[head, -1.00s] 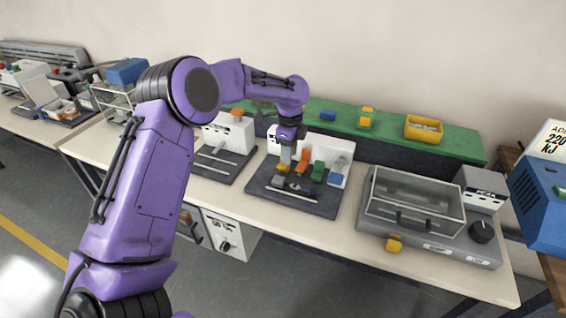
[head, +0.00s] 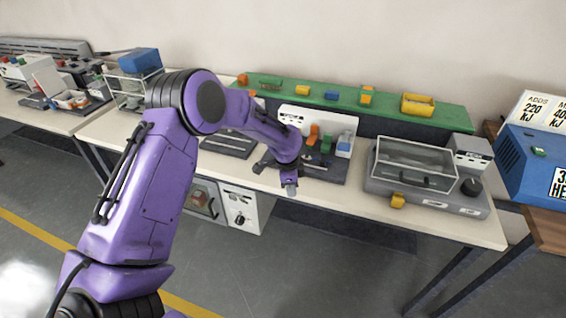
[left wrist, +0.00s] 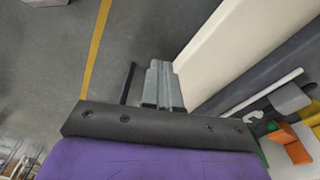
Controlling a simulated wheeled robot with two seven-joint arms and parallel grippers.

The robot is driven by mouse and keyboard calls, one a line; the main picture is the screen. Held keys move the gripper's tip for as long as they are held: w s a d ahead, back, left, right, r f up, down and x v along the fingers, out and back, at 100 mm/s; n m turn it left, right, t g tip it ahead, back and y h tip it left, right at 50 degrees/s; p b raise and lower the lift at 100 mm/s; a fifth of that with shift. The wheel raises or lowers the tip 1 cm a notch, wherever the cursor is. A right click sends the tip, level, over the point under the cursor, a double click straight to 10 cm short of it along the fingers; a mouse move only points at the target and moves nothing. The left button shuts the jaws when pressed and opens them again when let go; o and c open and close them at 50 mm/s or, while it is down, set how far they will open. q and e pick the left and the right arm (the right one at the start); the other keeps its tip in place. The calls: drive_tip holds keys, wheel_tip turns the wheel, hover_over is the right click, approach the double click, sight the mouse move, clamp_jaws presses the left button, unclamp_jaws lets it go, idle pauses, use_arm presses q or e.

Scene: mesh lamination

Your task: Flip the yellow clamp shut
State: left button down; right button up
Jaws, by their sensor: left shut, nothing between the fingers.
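My left gripper (head: 290,186) hangs over the table's front edge, in front of the dark clamp plate (head: 322,172). Its fingers are shut with nothing between them; they also show in the left wrist view (left wrist: 163,85), over the table edge and floor. In the head view my forearm and wrist cover the left part of the plate, and I cannot make out the yellow clamp there. An orange clamp (head: 313,134), a green clamp (head: 327,145) and a blue clamp (head: 344,145) stand on the plate. A small yellow piece (left wrist: 313,119) shows at the left wrist view's right edge; I cannot tell what it is.
A grey machine with a clear lid (head: 415,165) stands to the right, with a yellow block (head: 398,200) at its front. Behind is a green shelf (head: 385,106) with a yellow bin (head: 418,104).

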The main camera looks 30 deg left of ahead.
use_arm(q)
drive_tip(key=s+d+f+n+t+b, duration=0.1)
drive_tip(key=s+d+f+n, duration=0.25)
drive_tip(key=s+f, duration=0.4)
drive_tip(key=s+d+f+n, duration=0.2)
drive_tip(key=s+f+n, duration=0.3)
drive_tip(key=s+f, duration=0.3)
drive_tip(key=s+a+f+n+y, duration=0.1)
drive_tip(key=s+n, duration=0.3)
drive_tip(key=s, duration=0.6)
drive_tip(key=s+a+f+n+t+y+b, duration=0.1)
drive_tip(key=s+a+n+y, duration=0.2)
drive_tip(key=s, duration=0.7)
drive_tip(key=shift+s+a+n+y, duration=0.25)
drive_tip(key=shift+a+n, duration=0.3)
drive_tip(key=shift+n, duration=0.7)
